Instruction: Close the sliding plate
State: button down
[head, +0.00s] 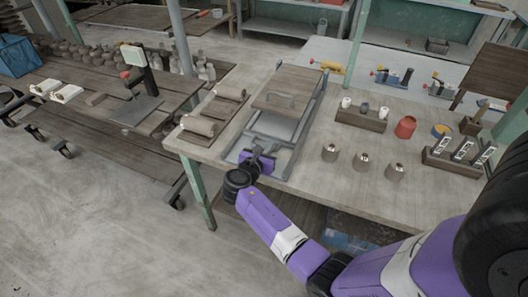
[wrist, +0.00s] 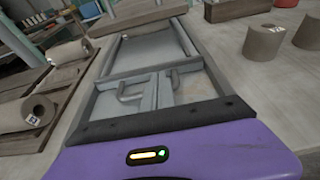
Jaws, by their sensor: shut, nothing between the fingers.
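The sliding plate (head: 285,88), a wooden board with a grey handle near its front, rests on a grey railed frame (head: 305,128) on the workbench. It covers the frame's far part. The near part is uncovered and shows a grey surface (head: 274,126). In the wrist view, the plate's near edge (wrist: 135,18) shows at the top, with the frame's rails below it. My gripper (head: 257,156) is shut and empty at the frame's near end, apart from the plate. In the wrist view its purple body fills the bottom; two grey hooked shapes show beyond it, and I cannot tell contact.
Clay rolls (head: 198,126) on boards lie left of the frame. Several grey cylinders (head: 330,153), a red cup (head: 405,127) and a wooden rack (head: 361,117) with small jars stand to the right. Bare benchtop lies between the frame and the cylinders.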

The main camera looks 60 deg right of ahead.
aim_at(281, 128)
jog(key=shift+x, duration=1.3)
jog(key=d, duration=0.5)
jog(key=d+b, duration=0.1)
jog(key=d, duration=0.2)
jog(key=shift+w+d, duration=0.1)
jog(key=shift+w, duration=0.2)
jog(key=shift+d+r, duration=0.15)
jog(key=shift+d, duration=0.1)
jog(key=shift+r, duration=0.15)
